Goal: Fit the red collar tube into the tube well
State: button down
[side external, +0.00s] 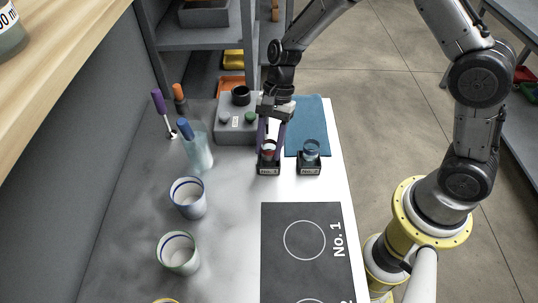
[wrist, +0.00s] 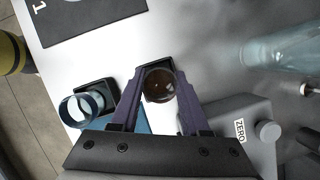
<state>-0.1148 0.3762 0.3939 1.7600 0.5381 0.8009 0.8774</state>
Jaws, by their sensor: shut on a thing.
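The red collar tube (side external: 268,147) stands upright at its small black labelled stand (side external: 268,169); I cannot tell whether its foot is still seated in it. My gripper (side external: 269,143) points down with its purple fingers on both sides of this tube, shut on it. In the wrist view, my gripper (wrist: 160,84) has the tube's dark round end (wrist: 159,86) between its fingers. A grey box (side external: 236,128) behind and to the left bears a black round fitting (side external: 241,94), which may be the tube well. Its opening is not clear here.
A blue-banded tube (side external: 310,149) stands in a second black stand (side external: 309,169) close on the right. A blue cloth (side external: 313,112) lies behind it. A black mat (side external: 303,245) lies in front.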

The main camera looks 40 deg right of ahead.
jog(key=shift+r, duration=0.25)
jog(key=shift+r, duration=0.75)
jog(key=shift+s+d+r, duration=2.15)
jog(key=shift+s+r, duration=3.25)
jog(key=shift+s, duration=0.95)
jog(key=w+d+f+n+g+h, duration=0.2)
jog(key=w+d+f+n, duration=0.2)
jog(key=w+n, duration=0.4)
jog(key=w+d+f+n+g+h, duration=0.15)
jog(key=w+d+f+n, duration=0.3)
jog(key=w, duration=0.65)
jog(key=s+a+r+m+t+y, duration=0.1)
jog(key=s+a+r+m, duration=0.1)
jog(key=s, duration=0.4)
jog(key=s+a+r+m+t+y, duration=0.1)
jog(key=s+a+r+m, duration=0.2)
jog(key=s+m, duration=0.3)
jog(key=s+a+r+m+t+y, duration=0.1)
jog(key=s+a+r+m, duration=0.2)
jog(key=s, duration=0.4)
jog(key=shift+s+a+r+m+y, duration=0.2)
jog(key=shift+s+r+m+y, duration=0.15)
jog(key=shift+m, duration=0.4)
